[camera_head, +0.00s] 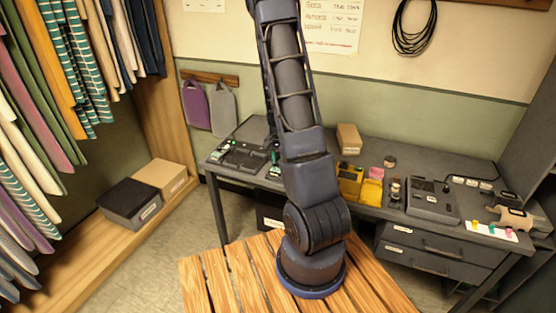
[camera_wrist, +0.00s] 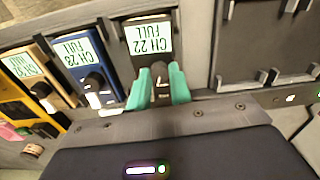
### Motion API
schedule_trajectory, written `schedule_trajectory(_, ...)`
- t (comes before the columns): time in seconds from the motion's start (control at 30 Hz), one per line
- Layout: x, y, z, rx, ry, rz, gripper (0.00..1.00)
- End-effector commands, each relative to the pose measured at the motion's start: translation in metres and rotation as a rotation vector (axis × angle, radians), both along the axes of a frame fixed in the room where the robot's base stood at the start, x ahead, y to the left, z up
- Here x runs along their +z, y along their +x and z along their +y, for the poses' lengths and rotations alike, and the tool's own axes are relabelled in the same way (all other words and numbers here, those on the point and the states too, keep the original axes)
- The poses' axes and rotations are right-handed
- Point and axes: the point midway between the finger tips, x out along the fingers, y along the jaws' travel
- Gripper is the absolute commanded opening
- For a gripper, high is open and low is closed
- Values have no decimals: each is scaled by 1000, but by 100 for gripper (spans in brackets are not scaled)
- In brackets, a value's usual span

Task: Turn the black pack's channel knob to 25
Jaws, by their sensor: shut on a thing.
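In the wrist view the black pack (camera_wrist: 129,66) stands in a grey rack, with a screen (camera_wrist: 149,37) that reads CH 22 FULL. Its dark channel knob (camera_wrist: 161,89) is between the two teal fingertips of my gripper (camera_wrist: 161,84), which is shut on it. The fingertips cover the knob's sides, so its pointer is hard to make out. In the head view my arm hides most of the gripper and the pack.
Left of the black pack in the wrist view are a blue pack (camera_wrist: 86,62), reading CH 28 FULL, and a yellow pack (camera_wrist: 15,92). A dark empty-looking bay (camera_wrist: 265,45) is to the right. The grey bench (camera_head: 385,213) holds several other items.

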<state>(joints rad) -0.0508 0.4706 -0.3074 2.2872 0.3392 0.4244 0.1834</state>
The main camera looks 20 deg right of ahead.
Motion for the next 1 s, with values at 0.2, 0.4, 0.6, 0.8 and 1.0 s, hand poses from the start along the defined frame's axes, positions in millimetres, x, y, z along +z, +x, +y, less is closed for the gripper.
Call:
schedule_trajectory(0.2,0,0,0,-162,0,0,0)
schedule_trajectory(0.4,0,0,0,-278,0,0,0)
schedule_trajectory(0.6,0,0,0,-345,0,0,0)
schedule_trajectory(0.8,0,0,0,-370,0,0,0)
schedule_trajectory(1.0,0,0,0,-372,0,0,0)
